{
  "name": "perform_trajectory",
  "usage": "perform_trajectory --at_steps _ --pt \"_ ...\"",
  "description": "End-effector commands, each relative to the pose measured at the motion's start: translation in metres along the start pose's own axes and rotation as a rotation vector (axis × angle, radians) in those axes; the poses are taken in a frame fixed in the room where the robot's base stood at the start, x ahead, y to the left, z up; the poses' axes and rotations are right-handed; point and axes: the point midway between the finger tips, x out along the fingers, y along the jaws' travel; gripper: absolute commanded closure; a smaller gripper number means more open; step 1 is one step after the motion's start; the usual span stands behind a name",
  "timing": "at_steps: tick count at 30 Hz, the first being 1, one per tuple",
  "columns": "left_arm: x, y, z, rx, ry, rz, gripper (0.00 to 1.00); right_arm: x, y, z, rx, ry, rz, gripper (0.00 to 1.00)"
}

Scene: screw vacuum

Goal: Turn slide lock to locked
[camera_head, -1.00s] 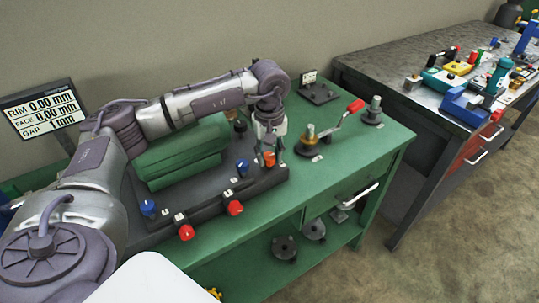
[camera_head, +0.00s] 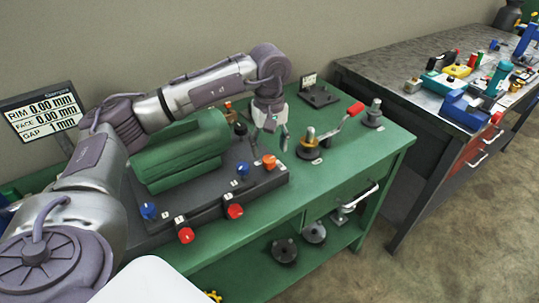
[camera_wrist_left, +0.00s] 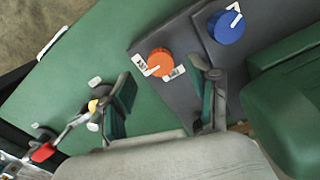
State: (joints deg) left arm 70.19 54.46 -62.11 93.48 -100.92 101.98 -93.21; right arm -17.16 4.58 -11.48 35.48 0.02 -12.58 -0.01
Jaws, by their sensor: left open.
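An orange knob (camera_head: 269,161) stands at the right end of the dark fixture base. In the left wrist view the orange knob (camera_wrist_left: 160,62) has a white pointer mark towards its lower left. Small white labels lie beside it, too small to read. My left gripper (camera_head: 270,147) is open and empty, just above and behind the knob. In the left wrist view its two fingers (camera_wrist_left: 160,85) are spread apart and do not touch the knob. I cannot tell which object is named the slide lock. My right gripper is not in view.
A blue knob (camera_head: 242,169) sits left of the orange one. Red knobs (camera_head: 235,211) line the front edge. A green cylindrical body (camera_head: 178,150) rests on the base. A red-handled crank (camera_head: 354,110) stands right of the gripper. A display (camera_head: 40,110) stands far left.

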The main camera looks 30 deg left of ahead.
Motion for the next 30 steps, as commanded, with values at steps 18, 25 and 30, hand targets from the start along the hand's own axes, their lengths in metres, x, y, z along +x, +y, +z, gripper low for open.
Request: perform_trajectory --at_steps 18,25,30 --pt "-0.080 0.000 0.000 0.001 0.000 0.001 0.39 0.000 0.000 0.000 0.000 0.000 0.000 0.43" --pt "-0.080 0.000 0.000 0.001 0.000 0.001 0.39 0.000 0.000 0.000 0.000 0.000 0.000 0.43" --pt "-0.079 0.000 0.000 0.001 0.000 0.001 0.39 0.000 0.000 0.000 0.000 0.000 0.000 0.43"
